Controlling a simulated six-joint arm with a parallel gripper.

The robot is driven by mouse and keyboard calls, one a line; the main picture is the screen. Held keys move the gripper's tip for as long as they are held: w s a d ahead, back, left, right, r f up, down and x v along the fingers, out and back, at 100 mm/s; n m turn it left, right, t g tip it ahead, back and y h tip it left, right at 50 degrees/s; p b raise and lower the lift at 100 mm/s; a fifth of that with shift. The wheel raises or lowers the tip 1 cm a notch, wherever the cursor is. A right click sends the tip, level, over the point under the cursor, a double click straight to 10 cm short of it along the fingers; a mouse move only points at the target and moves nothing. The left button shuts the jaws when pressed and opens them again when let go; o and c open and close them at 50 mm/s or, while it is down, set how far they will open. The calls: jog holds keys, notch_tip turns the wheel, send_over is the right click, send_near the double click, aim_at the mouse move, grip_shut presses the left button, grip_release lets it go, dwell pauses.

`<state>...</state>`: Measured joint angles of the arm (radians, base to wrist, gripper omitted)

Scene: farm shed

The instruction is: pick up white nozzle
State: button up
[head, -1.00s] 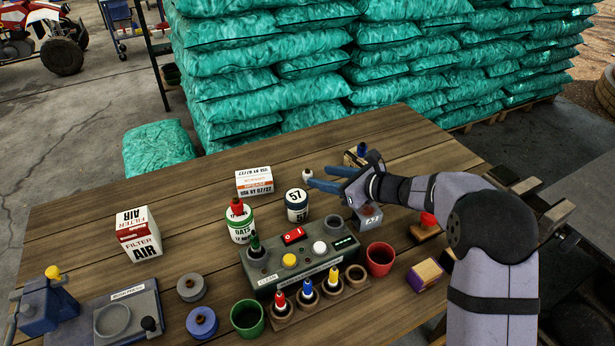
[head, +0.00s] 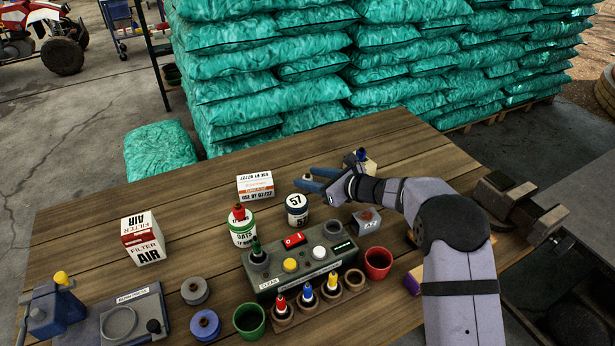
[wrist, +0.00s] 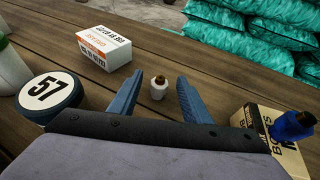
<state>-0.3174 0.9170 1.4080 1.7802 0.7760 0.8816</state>
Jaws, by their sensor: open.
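The white nozzle (wrist: 158,88) stands upright on the wooden table in the wrist view, small and white with a dark tip. It is between my two blue fingers, near their tips, with a visible gap on each side. My gripper (wrist: 160,82) is open and empty. In the head view my gripper (head: 303,177) reaches left over the table, low behind the round "57" tin, and the fingers largely hide the nozzle.
The "57" tin (wrist: 48,95) is close on the left, and an orange-white carton (wrist: 103,50) lies beyond. A box (wrist: 262,130) with a blue nozzle on it is close on the right. A control panel (head: 300,265) stands nearer the table's front.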

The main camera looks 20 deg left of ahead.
jog(key=shift+x, duration=0.75)
grip_shut()
